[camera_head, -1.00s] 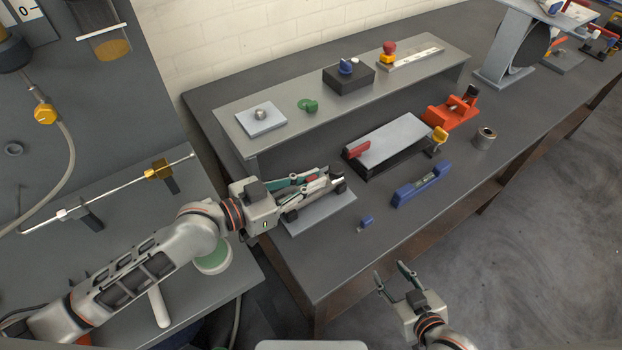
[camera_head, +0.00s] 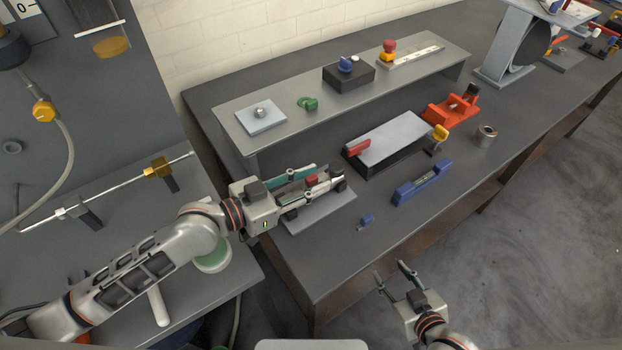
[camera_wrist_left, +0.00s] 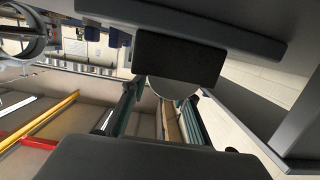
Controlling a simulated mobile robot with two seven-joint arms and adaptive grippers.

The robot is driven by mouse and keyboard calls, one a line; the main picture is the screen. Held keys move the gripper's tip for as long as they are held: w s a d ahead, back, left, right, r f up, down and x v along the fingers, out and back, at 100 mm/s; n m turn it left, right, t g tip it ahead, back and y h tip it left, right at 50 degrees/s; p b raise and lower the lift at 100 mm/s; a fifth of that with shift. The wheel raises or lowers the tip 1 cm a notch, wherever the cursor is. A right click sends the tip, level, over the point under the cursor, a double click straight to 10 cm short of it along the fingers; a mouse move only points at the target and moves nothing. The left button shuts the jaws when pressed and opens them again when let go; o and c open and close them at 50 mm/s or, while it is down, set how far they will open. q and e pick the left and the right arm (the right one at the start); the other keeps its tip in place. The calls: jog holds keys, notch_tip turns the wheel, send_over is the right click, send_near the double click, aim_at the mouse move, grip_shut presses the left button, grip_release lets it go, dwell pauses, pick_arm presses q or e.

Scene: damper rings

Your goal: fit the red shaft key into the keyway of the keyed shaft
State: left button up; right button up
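My left gripper (camera_head: 321,177) is over a grey base plate (camera_head: 325,214) near the bench's front edge. Its fingers stand apart. A small red piece, the shaft key (camera_head: 311,181), shows between and beside the fingers, low over the plate. The keyed shaft and its keyway are mostly hidden by the gripper, so I cannot tell whether the key sits in the keyway. In the left wrist view the two fingers (camera_wrist_left: 157,112) are spread, with a grey rounded surface (camera_wrist_left: 172,88) and a dark block (camera_wrist_left: 180,60) beyond. My right gripper (camera_head: 392,274) is open and empty in front of the bench.
A small blue piece (camera_head: 366,221) and a blue holder (camera_head: 422,184) lie right of the plate. A block with a grey top (camera_head: 397,138) and a red end stands behind. An orange fixture (camera_head: 452,107) and a metal ring (camera_head: 485,135) are farther right. A raised shelf (camera_head: 235,118) runs along the back.

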pick_arm(q)
notch_tip(320, 180, up, 10)
dwell(0.5)
dwell(0.7)
